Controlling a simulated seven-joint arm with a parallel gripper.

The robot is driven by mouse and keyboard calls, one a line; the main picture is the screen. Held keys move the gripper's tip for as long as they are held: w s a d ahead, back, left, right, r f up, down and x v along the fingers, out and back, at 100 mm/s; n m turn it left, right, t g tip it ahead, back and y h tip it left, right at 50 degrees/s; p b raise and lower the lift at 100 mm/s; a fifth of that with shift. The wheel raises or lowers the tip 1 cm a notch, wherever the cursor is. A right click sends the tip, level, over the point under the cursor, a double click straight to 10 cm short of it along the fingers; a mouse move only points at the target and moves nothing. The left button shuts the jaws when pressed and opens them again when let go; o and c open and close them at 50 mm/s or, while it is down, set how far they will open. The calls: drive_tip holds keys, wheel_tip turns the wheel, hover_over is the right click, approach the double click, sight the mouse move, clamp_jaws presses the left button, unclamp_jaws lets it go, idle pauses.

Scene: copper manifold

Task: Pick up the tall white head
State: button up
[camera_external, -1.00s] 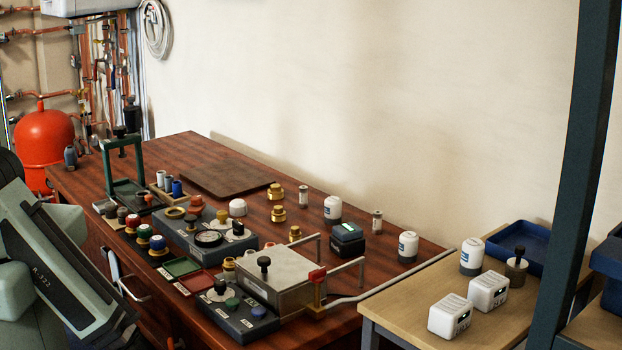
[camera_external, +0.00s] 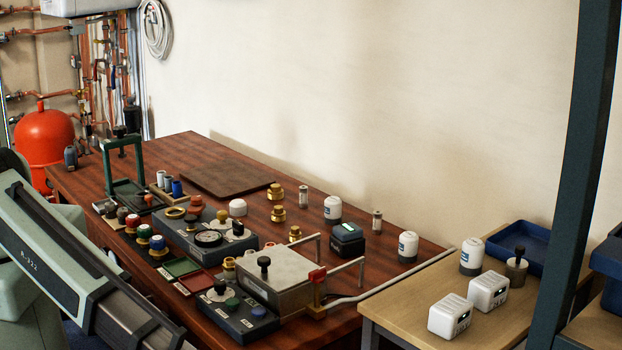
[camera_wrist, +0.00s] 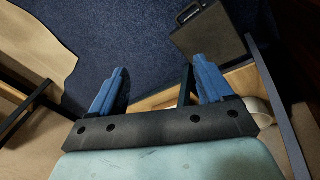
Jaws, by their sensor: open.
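Three white cylindrical heads show in the external view. One head (camera_external: 471,250) with a grey lower part stands upright on the light wooden side table. Another head (camera_external: 408,243) with a grey base stands near the right end of the dark red-brown bench, and a third head (camera_external: 333,207) stands further back on it. I cannot tell for sure which is the tall one. My gripper (camera_wrist: 160,72) shows in the wrist view with its blue fingers wide apart and nothing between them. It points at a dark blue floor, away from the heads. It is out of the external view.
Two white box-like units (camera_external: 450,315) and a metal piece with a black knob (camera_external: 516,268) share the side table with a blue tray (camera_external: 512,240). A dark post (camera_external: 580,150) rises at right. The wrist view shows a dark case (camera_wrist: 207,38) and table legs.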

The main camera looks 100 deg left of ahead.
drive_tip(key=w+a+r+n+t, duration=0.2)
drive_tip(key=w+r+n, duration=0.1)
drive_tip(key=w+r, duration=0.75)
drive_tip(key=w+a+r+n+t, duration=0.1)
drive_tip(key=w+a+r+n, duration=0.2)
drive_tip(key=w+r, duration=0.7)
drive_tip(key=w+a+r+n+t, duration=0.1)
drive_tip(key=w+a+r+n, duration=0.1)
drive_tip(key=w+a+r, duration=0.55)
drive_tip(key=w+a+r+n+t, duration=0.1)
drive_tip(key=w+a+r+n, duration=0.3)
drive_tip(key=r, duration=0.6)
drive_tip(key=a+f+n+y, duration=0.1)
drive_tip(key=a+y, duration=0.1)
drive_tip(key=a, duration=1.5)
drive_tip(key=n+g, duration=0.7)
drive_tip(key=n, duration=0.1)
approach(333, 210)
wheel_tip(333, 210, up, 3)
drive_tip(key=a, duration=0.2)
drive_tip(key=shift+s+a+f+y, duration=0.1)
drive_tip(key=shift+s+f+y, duration=0.05)
drive_tip(key=shift+f+y, duration=0.3)
wheel_tip(333, 210, down, 8)
drive_tip(key=shift+r, duration=0.15)
drive_tip(key=shift+d+f, duration=0.15)
drive_tip(key=shift+f, duration=1.2)
drive_tip(key=shift+d+f, duration=0.15)
drive_tip(key=shift+f, duration=1.2)
drive_tip(key=c, duration=1.2)
